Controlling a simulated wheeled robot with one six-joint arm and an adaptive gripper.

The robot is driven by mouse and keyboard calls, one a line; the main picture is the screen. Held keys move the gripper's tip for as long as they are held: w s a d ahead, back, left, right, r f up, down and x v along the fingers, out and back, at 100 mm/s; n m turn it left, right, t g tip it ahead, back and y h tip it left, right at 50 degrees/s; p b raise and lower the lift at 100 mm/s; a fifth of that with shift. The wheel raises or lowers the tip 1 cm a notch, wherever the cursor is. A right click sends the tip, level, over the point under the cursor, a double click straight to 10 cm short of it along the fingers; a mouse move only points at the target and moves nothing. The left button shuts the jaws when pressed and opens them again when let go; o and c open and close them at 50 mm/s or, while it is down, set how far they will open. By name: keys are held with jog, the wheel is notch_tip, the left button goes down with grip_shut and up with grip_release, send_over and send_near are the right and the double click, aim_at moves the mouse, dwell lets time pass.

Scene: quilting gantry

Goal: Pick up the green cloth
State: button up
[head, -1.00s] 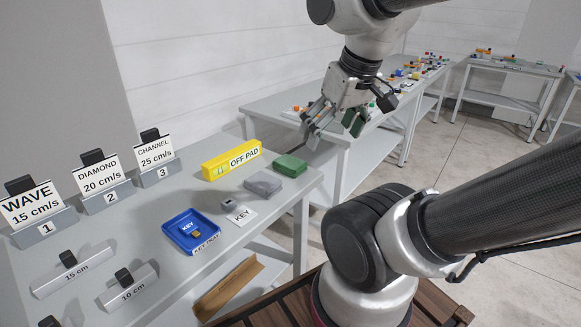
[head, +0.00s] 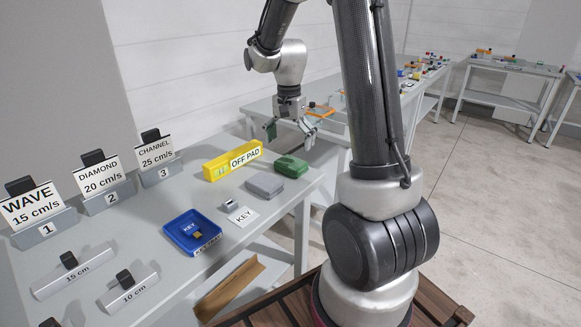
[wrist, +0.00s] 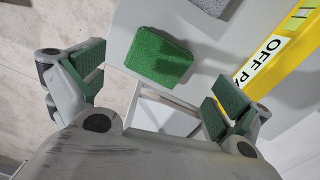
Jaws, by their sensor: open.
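The green cloth (head: 291,166) is a small folded block lying at the right end of the near grey table, beside a grey block. It also shows in the wrist view (wrist: 159,56), top centre, ahead of and between my spread fingers. My gripper (head: 289,133) hangs above and just behind the cloth, pointing down. It is open with nothing between its green-padded fingers, which also show in the wrist view (wrist: 150,88). The fingers are apart from the cloth.
A blue key tray (head: 193,232) and KEY card (head: 241,216) are nearer. The table's right edge is close to the cloth. Numbered sign holders stand at left.

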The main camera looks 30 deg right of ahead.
aim_at(291, 162)
jog(key=shift+w+r+m, duration=0.1)
jog(key=shift+w+m, duration=0.2)
jog(key=shift+m, duration=0.7)
jog(key=shift+f, duration=0.25)
jog(key=f, duration=0.7)
jog(key=shift+s+d+f, duration=0.15)
jog(key=shift+d, duration=0.2)
jog(key=c, duration=0.9)
notch_tip(291, 162, up, 10)
jog(key=shift+r, duration=0.1)
